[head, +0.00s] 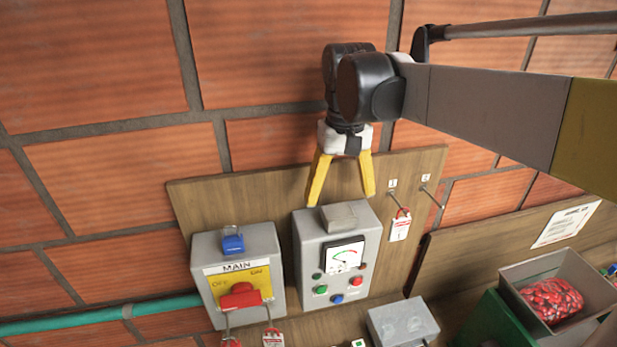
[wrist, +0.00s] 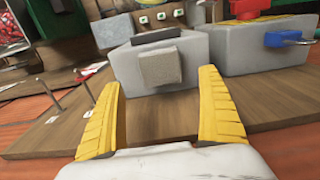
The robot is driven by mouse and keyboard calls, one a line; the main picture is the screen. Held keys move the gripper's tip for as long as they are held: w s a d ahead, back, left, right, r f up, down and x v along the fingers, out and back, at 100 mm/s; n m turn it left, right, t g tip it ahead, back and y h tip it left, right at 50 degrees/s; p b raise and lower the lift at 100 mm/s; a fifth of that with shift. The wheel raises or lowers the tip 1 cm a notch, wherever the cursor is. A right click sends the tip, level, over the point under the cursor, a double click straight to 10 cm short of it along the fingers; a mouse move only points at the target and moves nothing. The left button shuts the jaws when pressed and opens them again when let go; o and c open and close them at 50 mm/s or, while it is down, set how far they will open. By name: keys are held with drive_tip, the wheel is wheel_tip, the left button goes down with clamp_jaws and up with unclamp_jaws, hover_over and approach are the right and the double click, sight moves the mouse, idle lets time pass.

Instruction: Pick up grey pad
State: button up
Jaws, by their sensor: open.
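The grey pad (head: 340,216) is a small block lying on top of the grey control box (head: 314,262) with the gauge. In the wrist view the pad (wrist: 160,67) shows on the box's face nearest the camera, centred between the fingertips. My gripper (head: 341,196) is open and empty, its yellow fingers pointing down just above the box. In the wrist view my gripper (wrist: 160,82) has one finger at each side, with the pad beyond the tips. I see no contact between fingers and pad.
The MAIN switch box (head: 238,275) with a blue padlock (head: 232,241) stands to the left. Hooks on the wooden board (head: 220,205) carry a red-and-white tag (head: 400,226) at the right. A bin of red items (head: 552,300) is at the lower right. The brick wall is behind.

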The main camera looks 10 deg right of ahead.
sight(338, 209)
drive_tip(key=shift+w+a+f+p, duration=0.1)
drive_tip(key=shift+f+p, duration=0.5)
drive_tip(key=shift+f, duration=2.15)
drive_tip(key=c, duration=1)
